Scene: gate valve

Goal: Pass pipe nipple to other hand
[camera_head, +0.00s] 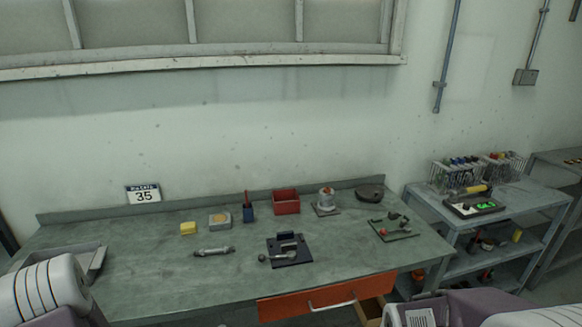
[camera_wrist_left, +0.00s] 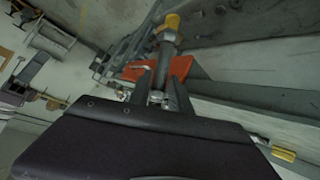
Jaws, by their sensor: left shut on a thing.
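My left gripper (camera_wrist_left: 160,88) shows in the left wrist view, its two dark fingers shut on a grey pipe nipple (camera_wrist_left: 164,52). The nipple sticks out past the fingertips and has a yellow, brass-like end (camera_wrist_left: 171,22). Its near end is partly hidden between the fingers. In the head view only pale arm parts of mine show at the lower corners. Neither gripper shows there, and my right gripper is in neither view.
The green workbench (camera_head: 140,265) carries a grey rod-like part (camera_head: 213,252), a dark fixture (camera_head: 289,250), a red bin (camera_head: 286,202), a yellow block (camera_head: 188,228) and a grey tray (camera_head: 92,262). An orange drawer (camera_head: 320,298) is at the front. A shelf cart (camera_head: 490,215) stands right.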

